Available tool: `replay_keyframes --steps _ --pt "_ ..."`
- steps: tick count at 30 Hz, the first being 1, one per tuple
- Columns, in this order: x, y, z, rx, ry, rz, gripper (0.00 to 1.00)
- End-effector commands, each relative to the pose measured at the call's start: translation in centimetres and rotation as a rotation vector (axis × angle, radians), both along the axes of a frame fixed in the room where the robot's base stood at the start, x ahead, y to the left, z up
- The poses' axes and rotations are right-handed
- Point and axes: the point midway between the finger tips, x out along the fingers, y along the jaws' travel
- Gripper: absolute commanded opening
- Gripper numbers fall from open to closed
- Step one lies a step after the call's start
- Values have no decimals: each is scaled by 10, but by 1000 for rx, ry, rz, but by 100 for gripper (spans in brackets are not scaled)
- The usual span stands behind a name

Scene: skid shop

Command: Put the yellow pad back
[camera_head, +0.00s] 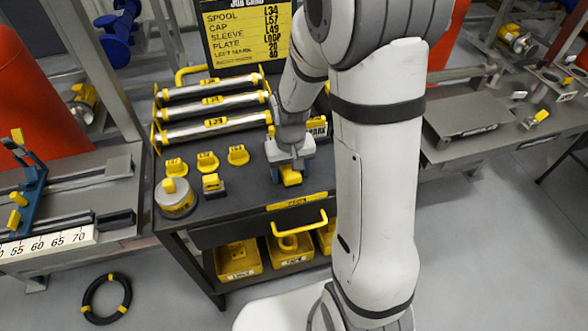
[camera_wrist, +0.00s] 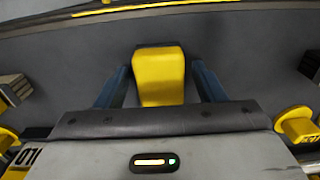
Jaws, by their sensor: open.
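A yellow block, which looks like the yellow pad (camera_head: 291,177), is at the dark top of the cart (camera_head: 240,200). In the wrist view the yellow pad (camera_wrist: 160,78) shows as a plain yellow block between the two blue fingers. My gripper (camera_head: 291,167) is open over the pad, and in the wrist view my gripper (camera_wrist: 160,68) has a gap on each side of it. The pad's underside is hidden.
Silver rollers (camera_head: 213,105) lie behind. A job card (camera_head: 245,35) stands at the back. Yellow bins (camera_head: 238,260) sit below.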

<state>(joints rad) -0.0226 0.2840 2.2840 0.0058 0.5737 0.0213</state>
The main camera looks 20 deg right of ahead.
Motion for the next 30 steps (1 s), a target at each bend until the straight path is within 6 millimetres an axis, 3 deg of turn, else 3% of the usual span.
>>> replay_keyframes --steps 8,21,30 --pt "1 0 10 0 -4 1 63" --pt "1 0 99 0 -5 2 63" --pt "-6 0 129 0 -13 2 63"
